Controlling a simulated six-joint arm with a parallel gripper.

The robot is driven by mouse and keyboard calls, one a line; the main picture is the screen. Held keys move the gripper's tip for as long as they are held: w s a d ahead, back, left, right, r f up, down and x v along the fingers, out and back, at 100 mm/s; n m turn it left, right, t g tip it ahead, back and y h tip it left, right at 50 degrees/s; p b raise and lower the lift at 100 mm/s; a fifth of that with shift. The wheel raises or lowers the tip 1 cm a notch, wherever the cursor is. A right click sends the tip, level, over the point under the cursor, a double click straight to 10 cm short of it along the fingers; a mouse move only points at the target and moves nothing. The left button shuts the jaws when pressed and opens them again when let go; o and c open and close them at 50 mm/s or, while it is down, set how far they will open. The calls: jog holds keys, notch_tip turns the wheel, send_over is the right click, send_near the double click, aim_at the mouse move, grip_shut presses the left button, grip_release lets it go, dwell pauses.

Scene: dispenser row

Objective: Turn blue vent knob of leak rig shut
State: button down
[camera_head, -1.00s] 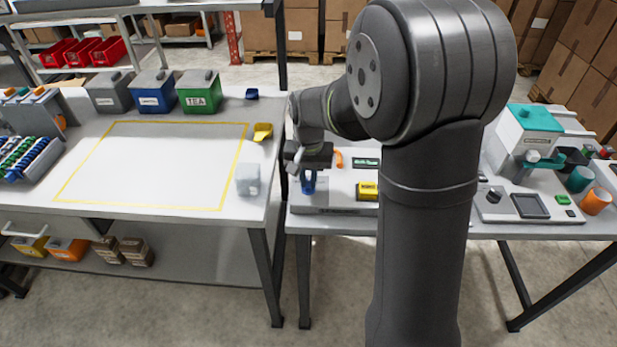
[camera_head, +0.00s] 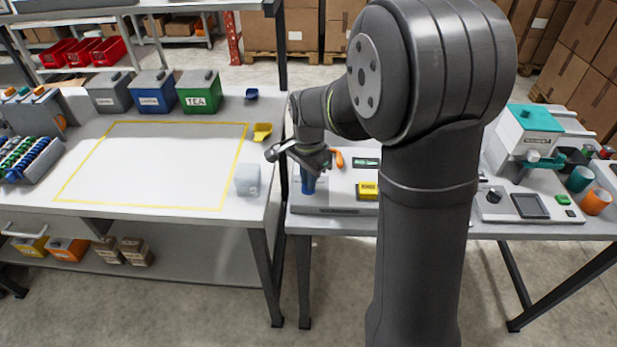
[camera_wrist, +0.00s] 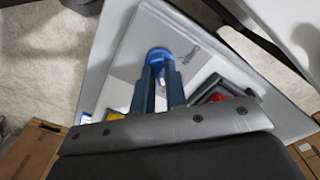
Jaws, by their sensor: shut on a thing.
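The leak rig (camera_head: 345,211) is a light grey base plate at the front of the right table. Its blue vent knob (camera_wrist: 158,54) shows between my fingertips in the wrist view, and as a blue upright piece (camera_head: 308,185) in the head view. My gripper (camera_wrist: 160,72) points down over the rig's left end, its two fingers shut on the knob. The fingers cover the knob's sides, and its turn angle cannot be read. An orange handle (camera_head: 339,159), a green display (camera_head: 366,162) and a yellow block (camera_head: 367,191) are on the rig to the right.
A translucent cube (camera_head: 248,180) and a yellow scoop (camera_head: 262,132) lie on the left table near its right edge. A gap separates the two tables. A white and teal machine (camera_head: 528,135) stands at the right. The yellow-outlined area (camera_head: 150,165) is clear.

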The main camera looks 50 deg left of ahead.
dwell(0.4)
jog(key=c, duration=1.4)
grip_release()
jog(key=shift+c, duration=0.2)
jog(key=shift+r, duration=0.1)
notch_tip(320, 180, up, 17)
jog(key=shift+r, duration=0.15)
notch_tip(320, 180, down, 18)
jog(key=shift+r, duration=0.25)
